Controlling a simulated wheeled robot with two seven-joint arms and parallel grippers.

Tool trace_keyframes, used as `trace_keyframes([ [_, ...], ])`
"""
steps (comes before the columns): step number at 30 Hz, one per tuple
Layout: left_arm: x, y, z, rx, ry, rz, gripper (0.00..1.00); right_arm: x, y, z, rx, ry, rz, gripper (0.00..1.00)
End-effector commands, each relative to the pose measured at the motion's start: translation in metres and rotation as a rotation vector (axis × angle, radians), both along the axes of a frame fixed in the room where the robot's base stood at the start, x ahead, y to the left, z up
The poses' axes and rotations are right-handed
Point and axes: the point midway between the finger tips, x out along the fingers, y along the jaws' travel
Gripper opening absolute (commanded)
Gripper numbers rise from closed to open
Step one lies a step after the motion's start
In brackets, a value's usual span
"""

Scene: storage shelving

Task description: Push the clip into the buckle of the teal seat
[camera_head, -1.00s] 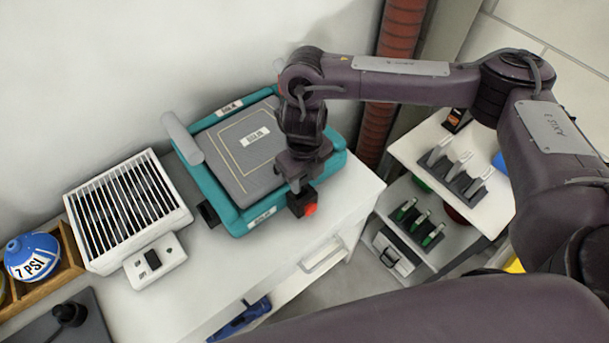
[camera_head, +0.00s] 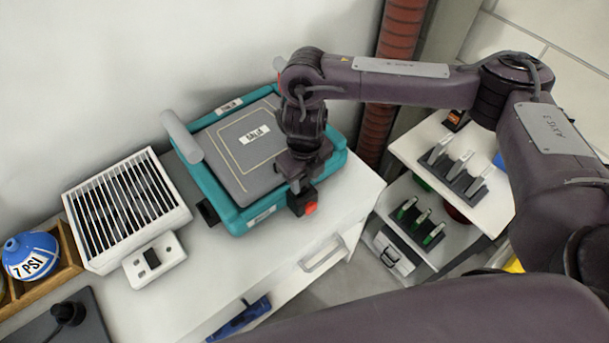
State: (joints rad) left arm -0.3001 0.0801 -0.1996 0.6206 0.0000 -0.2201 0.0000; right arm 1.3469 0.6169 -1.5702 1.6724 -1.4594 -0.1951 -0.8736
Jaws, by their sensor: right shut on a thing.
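The teal seat (camera_head: 238,215) lies on the white table, with a grey pad (camera_head: 225,170) in it. Its buckle (camera_head: 299,203), a black block with a red button, sits at the seat's front right edge. My right gripper (camera_head: 297,186) points down right over the buckle, at or very near its top. It is shut on the clip, which is mostly hidden by the fingers and wrist. I cannot tell how deep the clip sits in the buckle. My left gripper is not in view.
A white slatted heater (camera_head: 130,205) and a white switch box (camera_head: 155,261) stand left of the seat. A ball marked 7 PSI (camera_head: 31,256) lies in a wooden tray. A shelf unit (camera_head: 425,150) with racks stands right.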

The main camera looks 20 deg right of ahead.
Motion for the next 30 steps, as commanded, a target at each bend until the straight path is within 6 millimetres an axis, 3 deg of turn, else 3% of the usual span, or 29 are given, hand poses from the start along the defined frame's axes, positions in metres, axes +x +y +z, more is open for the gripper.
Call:
trace_keyframes([
  [30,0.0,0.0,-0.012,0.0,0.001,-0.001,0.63,0.0,0.0,-0.014,0.0,0.0,0.0,0.17],
])
